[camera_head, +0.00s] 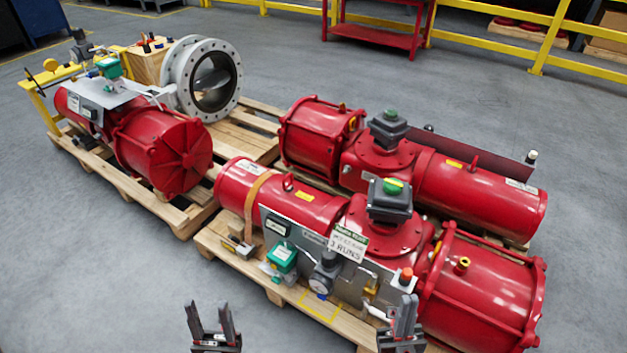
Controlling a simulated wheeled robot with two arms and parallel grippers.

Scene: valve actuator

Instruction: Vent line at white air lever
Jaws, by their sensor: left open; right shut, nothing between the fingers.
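The red valve actuator (315,208) lies on a wooden pallet in front of me, with a grey control panel (300,238) along its near side. A small pale, lever-like part (376,312) shows low at the panel's right end, below a brass fitting (371,287). It is small and partly hidden by my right gripper, so I cannot tell its exact position. My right gripper (407,300) is shut and empty, just right of this part; I cannot tell whether they touch. My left gripper (209,306) is open and empty, over the floor in front of the pallet.
A round gauge (322,280), a green-topped box (283,256) and a red-capped fitting (405,276) stick out from the panel. A paper tag (348,243) hangs above. Other red actuators stand behind and left. The floor (90,270) at left is clear.

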